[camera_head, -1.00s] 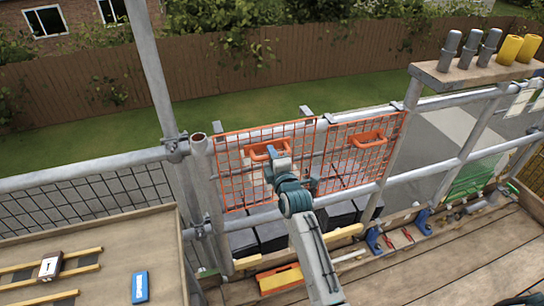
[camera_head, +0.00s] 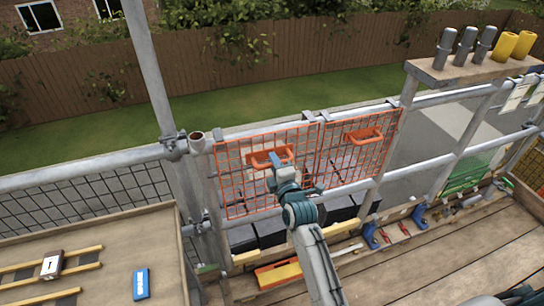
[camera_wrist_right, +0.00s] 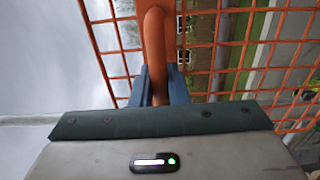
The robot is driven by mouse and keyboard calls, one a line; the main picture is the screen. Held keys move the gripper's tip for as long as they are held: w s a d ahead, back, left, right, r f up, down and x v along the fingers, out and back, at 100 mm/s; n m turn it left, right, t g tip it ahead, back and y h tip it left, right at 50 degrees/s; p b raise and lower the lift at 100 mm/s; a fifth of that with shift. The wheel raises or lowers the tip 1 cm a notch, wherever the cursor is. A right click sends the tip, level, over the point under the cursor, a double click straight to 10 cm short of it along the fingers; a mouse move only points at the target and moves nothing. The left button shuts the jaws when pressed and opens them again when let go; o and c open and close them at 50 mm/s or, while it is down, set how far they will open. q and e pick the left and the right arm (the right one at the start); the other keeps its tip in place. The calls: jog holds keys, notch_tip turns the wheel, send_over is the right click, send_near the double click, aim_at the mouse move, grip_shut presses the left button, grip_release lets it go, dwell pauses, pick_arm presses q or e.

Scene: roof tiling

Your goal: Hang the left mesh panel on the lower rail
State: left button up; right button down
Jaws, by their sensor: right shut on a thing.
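The left mesh panel (camera_head: 240,187), an orange wire grid, stands in front of the guardrail, its top edge near the upper grey rail (camera_head: 440,99). My right gripper (camera_head: 275,167) is shut on its orange handle (camera_head: 260,160); the right wrist view shows the handle (camera_wrist_right: 155,40) between the blue fingers (camera_wrist_right: 160,88). A grey hook (camera_head: 309,116) shows at the panel's top right; whether it bears on the rail I cannot tell. A second rail (camera_head: 410,179) runs lower, passing the panel's bottom part. My left gripper is out of view.
A similar orange panel (camera_head: 372,150) hangs just right, close beside it. An upright post (camera_head: 152,80) stands at left. A wooden table (camera_head: 100,225) holds a blue box (camera_head: 140,284). Black blocks (camera_head: 271,232) lie below the panels. A shelf (camera_head: 430,72) carries grey and yellow cylinders.

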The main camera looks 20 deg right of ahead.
jog(key=shift+s+d+r, duration=0.1)
jog(key=shift+s, duration=2.6)
